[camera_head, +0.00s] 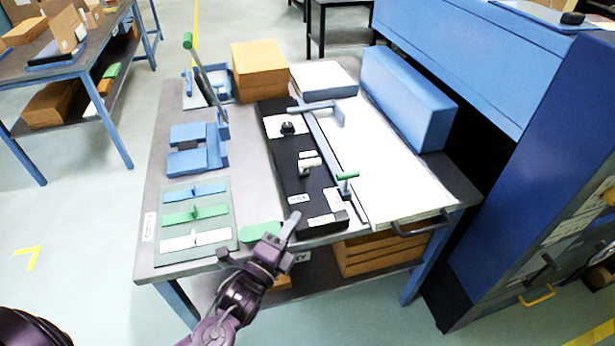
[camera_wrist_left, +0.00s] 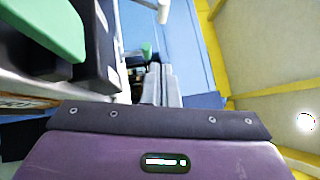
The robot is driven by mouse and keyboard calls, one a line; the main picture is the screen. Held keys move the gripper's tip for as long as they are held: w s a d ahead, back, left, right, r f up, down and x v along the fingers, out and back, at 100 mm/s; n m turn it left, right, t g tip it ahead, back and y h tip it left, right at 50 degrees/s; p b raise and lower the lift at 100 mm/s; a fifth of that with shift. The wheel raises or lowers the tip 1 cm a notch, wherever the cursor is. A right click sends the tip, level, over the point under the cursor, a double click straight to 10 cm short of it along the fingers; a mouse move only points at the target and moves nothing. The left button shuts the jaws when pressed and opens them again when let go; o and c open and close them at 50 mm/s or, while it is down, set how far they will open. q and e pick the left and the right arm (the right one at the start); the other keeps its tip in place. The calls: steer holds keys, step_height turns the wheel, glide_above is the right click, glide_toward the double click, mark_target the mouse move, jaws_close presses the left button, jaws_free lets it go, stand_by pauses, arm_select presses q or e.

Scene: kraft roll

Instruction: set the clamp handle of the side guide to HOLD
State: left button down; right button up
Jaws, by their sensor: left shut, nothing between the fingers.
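The side guide seems to be the long blue-grey rail (camera_head: 322,150) along the black bed (camera_head: 283,160) on the grey bench. A small T-shaped handle with a green bar (camera_head: 347,176) stands upright near the rail's front end. I take it for the clamp handle. White labels lie near it on the bed, too small to read. My left gripper (camera_head: 291,222) is shut and empty at the bench's front edge, in front of the bed and apart from the handle. Its closed fingers also show in the left wrist view (camera_wrist_left: 161,84). My right gripper is not in view.
A green pad (camera_head: 262,232) lies at the front edge beside my gripper. A white sheet (camera_head: 385,170) covers the bench's right side, with a blue box (camera_head: 407,98) behind. A pale knob (camera_head: 309,163) stands on the bed. A green-tipped lever (camera_head: 188,42) rises at the back left.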

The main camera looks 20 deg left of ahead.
arm_select(q)
steer(key=p+x, duration=0.1)
steer(key=x, duration=0.8)
steer(key=shift+r, duration=0.1)
steer(key=shift+w+a+r+p, duration=0.15)
steer(key=shift+w+a+p, duration=0.15)
steer(key=shift+w, duration=0.2)
steer(key=shift+w+a+r+p, duration=0.1)
steer(key=shift+w+a+p, duration=0.2)
steer(key=shift+w, duration=0.2)
steer(key=shift+w+a+r, duration=0.1)
steer(key=shift+w+a, duration=0.4)
steer(key=shift+w, duration=0.1)
